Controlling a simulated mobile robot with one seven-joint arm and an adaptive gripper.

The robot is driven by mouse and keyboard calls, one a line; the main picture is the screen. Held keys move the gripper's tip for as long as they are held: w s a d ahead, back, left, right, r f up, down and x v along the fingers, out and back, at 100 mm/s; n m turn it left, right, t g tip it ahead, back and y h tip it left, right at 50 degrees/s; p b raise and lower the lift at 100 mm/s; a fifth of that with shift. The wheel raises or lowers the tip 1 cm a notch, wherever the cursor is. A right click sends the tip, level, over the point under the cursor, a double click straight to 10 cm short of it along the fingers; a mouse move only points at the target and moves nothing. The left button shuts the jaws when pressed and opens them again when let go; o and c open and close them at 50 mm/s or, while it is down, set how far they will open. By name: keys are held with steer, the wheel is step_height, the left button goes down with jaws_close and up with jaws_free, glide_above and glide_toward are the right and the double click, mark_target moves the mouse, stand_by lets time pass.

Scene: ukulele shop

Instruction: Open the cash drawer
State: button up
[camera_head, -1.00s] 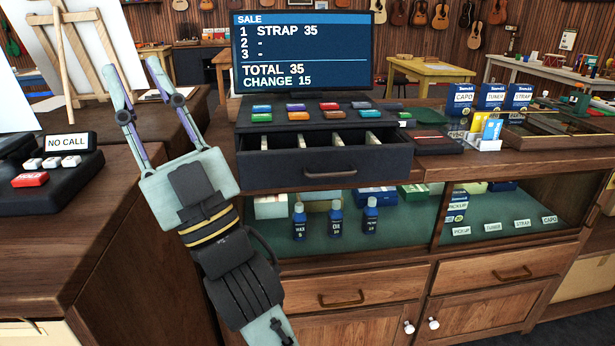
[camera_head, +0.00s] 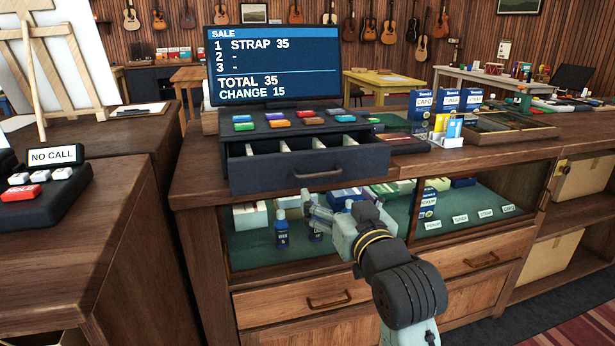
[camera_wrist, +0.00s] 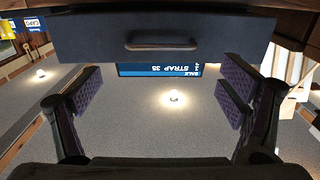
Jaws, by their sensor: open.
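The dark cash drawer (camera_head: 270,175) stands pulled out beneath the register keys in the head view, with its divided compartments showing. Its bar handle (camera_head: 317,173) is on the front face. In the wrist view the drawer front (camera_wrist: 230,35) spans the top, with the handle (camera_wrist: 163,46) near the middle. My gripper (camera_head: 308,210) is lower than the drawer, in front of the glass case.
The sale screen (camera_head: 272,65) stands behind the register. The glass display case (camera_head: 250,243) with bottles is below the counter, above wooden drawers (camera_head: 325,300). A card holder (camera_head: 447,140) is to the right. A "NO CALL" box (camera_head: 45,180) sits at left.

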mark_target(321, 175)
steer(key=shift+o, duration=0.5)
steer(key=p+x, duration=0.2)
steer(key=x, duration=0.8)
steer(key=shift+w, duration=0.1)
steer(key=shift+c, duration=0.3)
